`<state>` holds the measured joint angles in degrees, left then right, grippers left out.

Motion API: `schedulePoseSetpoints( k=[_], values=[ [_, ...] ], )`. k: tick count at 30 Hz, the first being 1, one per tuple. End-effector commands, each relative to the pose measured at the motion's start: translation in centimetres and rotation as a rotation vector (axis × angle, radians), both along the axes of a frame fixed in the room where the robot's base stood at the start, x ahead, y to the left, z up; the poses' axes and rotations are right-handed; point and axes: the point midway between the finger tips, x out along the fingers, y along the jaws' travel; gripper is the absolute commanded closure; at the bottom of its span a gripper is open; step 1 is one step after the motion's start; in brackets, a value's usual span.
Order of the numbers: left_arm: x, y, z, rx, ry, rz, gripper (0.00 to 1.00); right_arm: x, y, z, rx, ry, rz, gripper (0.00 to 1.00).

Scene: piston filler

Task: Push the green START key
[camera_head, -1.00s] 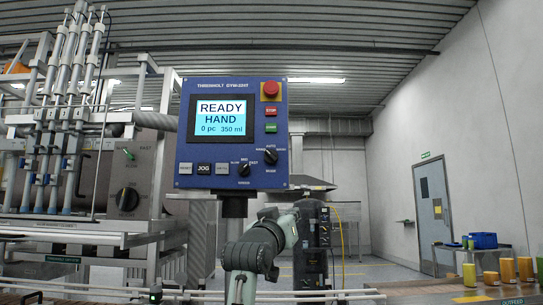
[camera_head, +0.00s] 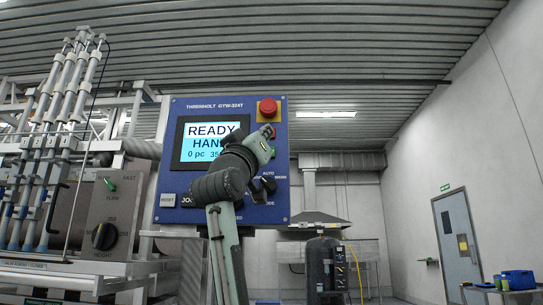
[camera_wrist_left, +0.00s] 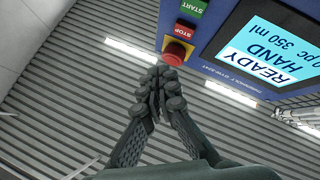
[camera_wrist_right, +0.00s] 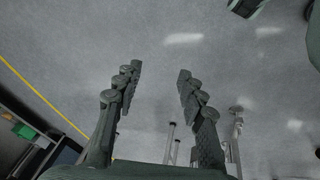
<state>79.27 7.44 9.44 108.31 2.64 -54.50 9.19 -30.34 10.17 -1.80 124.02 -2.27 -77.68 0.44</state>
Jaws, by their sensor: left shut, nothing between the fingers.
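The blue control panel (camera_head: 240,205) stands ahead with its lit screen (camera_head: 195,150) reading READY, HAND. The green START key (camera_wrist_left: 197,9) shows at the top of the left wrist view, beside the red STOP key (camera_wrist_left: 186,31) and the red mushroom button (camera_wrist_left: 178,53). In the head view my left gripper (camera_head: 267,129) is in front of the panel's right side, below the mushroom button, and largely hides the START key. Its fingers (camera_wrist_left: 160,76) are shut and empty; contact with the panel cannot be told. My right gripper (camera_wrist_right: 158,72) is open and empty, over grey floor.
The mushroom button (camera_head: 267,108) sits close above my left fingertips. A selector knob (camera_head: 268,184) is below them on the panel. The filling machine with its cylinders (camera_head: 60,110) stands to the left.

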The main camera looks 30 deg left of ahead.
Motion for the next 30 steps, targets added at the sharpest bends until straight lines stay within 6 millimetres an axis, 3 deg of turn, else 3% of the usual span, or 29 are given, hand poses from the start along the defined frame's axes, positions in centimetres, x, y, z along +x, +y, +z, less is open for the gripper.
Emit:
schedulePoseSetpoints(
  k=[8, 14, 24, 30],
  values=[
    [0.2, 0.1, 0.0, 0.001, 0.001, 0.000, 1.00, -0.2, 0.0, -0.1, -0.001, 0.003, 0.000, 0.60],
    [1.7, 1.0, 0.0, 0.000, 0.006, 0.002, 1.00, 0.0, -0.2, -0.2, -0.002, -0.004, 0.004, 0.60],
    [5.7, 3.5, 0.1, 0.001, 0.005, 0.002, 1.00, 0.3, 0.0, -3.3, 0.015, 0.016, 0.006, 0.60],
    [7.1, 4.4, 0.1, 0.001, 0.003, 0.001, 1.00, 0.1, 0.1, -5.2, 0.025, 0.024, 0.006, 0.60]
  ],
)
